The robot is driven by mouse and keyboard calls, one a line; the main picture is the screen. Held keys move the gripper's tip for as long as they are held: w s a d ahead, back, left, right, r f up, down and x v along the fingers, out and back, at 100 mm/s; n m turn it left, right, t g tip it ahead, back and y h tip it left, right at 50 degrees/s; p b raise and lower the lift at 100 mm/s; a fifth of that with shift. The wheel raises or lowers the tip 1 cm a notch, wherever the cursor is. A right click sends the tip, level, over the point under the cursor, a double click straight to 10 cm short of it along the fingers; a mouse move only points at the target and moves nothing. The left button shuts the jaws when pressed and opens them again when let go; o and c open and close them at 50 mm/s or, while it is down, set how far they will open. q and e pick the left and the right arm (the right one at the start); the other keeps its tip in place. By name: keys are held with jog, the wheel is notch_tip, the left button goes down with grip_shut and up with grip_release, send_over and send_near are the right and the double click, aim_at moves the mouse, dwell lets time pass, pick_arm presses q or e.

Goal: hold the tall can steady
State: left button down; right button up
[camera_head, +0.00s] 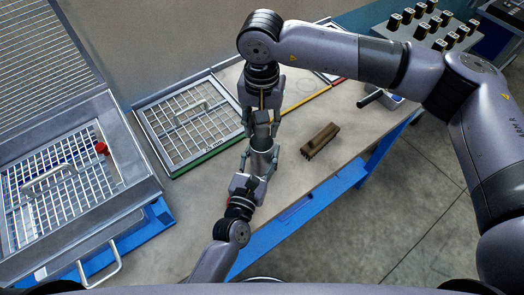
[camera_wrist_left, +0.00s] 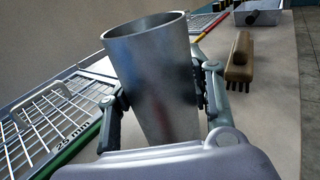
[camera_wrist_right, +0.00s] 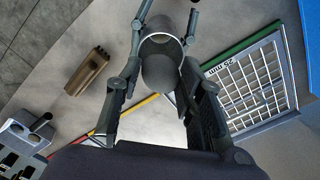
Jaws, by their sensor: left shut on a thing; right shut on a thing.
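The tall can (camera_head: 262,163) is a plain grey metal cylinder with an open mouth. My left gripper (camera_head: 261,154) is shut on it, one finger on each side; in the left wrist view the can (camera_wrist_left: 155,75) stands between the fingers (camera_wrist_left: 160,95). My right gripper (camera_head: 262,122) is above the can, shut on a small dark grey piece (camera_head: 262,116). In the right wrist view this piece (camera_wrist_right: 160,76) is between the fingers (camera_wrist_right: 163,28), in front of the can's rim (camera_wrist_right: 184,44). Whether they touch is unclear.
A wooden brush (camera_head: 320,139) lies on the table to the right. A sieve frame with a green edge, marked 25 mm (camera_head: 205,157), lies to the left. A large metal sieve box (camera_head: 130,210) stands further left. A red and yellow rod (camera_head: 305,98) lies behind.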

aim_at(262, 127)
jog(key=shift+f, duration=0.35)
jog(key=o, duration=1.3)
jog(key=shift+c, duration=0.2)
notch_tip(262, 127, up, 12)
pick_arm(q)
jog(key=c, duration=0.7)
grip_release()
